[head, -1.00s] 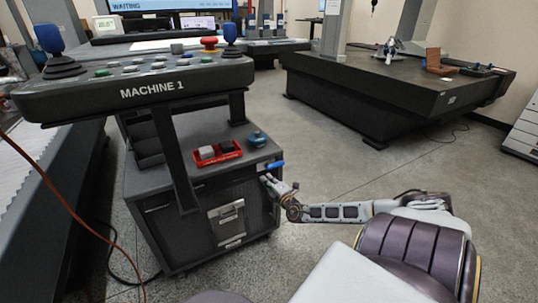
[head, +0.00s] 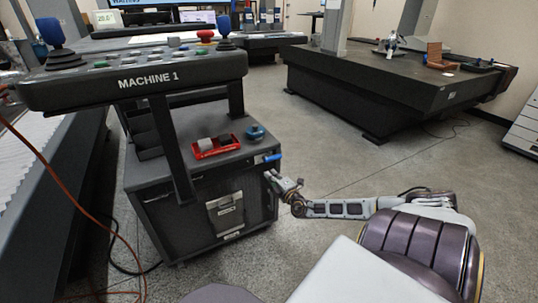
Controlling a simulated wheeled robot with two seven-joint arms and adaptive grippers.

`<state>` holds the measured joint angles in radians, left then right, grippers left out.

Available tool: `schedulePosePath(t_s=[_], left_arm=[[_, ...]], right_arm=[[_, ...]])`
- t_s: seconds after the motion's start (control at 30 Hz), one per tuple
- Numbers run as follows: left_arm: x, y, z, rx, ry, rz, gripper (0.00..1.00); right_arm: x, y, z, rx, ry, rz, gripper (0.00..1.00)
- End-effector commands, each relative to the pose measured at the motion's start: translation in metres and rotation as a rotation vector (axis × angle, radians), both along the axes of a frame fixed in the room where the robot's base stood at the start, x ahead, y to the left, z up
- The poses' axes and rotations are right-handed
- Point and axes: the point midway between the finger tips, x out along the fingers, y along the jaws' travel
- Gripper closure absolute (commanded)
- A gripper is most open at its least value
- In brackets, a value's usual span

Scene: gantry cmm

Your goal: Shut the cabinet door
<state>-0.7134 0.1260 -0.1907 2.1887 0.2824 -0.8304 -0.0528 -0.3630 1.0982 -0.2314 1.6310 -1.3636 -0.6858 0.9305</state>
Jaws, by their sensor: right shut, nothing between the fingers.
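The dark cabinet (head: 160,178) stands on the floor under the console marked MACHINE 1. Its front door (head: 185,232) carries a grey document holder (head: 225,213) and looks about flush with the cabinet body; a small gap cannot be ruled out. My right gripper (head: 270,176) is shut and empty. It is at the cabinet's upper right front corner, just below a blue piece (head: 272,158) at the edge of the top. Whether it touches the cabinet cannot be told. My left gripper is out of view.
A red tray (head: 216,152) with small blocks and a blue round object (head: 256,133) sit on the cabinet top. An orange cable (head: 75,195) hangs at the left. A large dark measuring table (head: 400,95) stands back right. Floor (head: 330,160) right of the cabinet is clear.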

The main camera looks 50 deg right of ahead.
Motion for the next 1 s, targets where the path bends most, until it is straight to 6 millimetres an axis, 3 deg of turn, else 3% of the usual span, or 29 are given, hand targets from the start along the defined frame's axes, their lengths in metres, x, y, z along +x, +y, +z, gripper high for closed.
schedulePosePath(t_s=[0.6, 1.0], left_arm=[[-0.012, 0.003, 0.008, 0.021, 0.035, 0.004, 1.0], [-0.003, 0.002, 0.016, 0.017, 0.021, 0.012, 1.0]], right_arm=[[-0.037, -0.056, 0.001, -0.003, 0.002, -0.001, 1.0], [-0.045, -0.069, 0.0, 0.001, 0.0, 0.0, 1.0]])
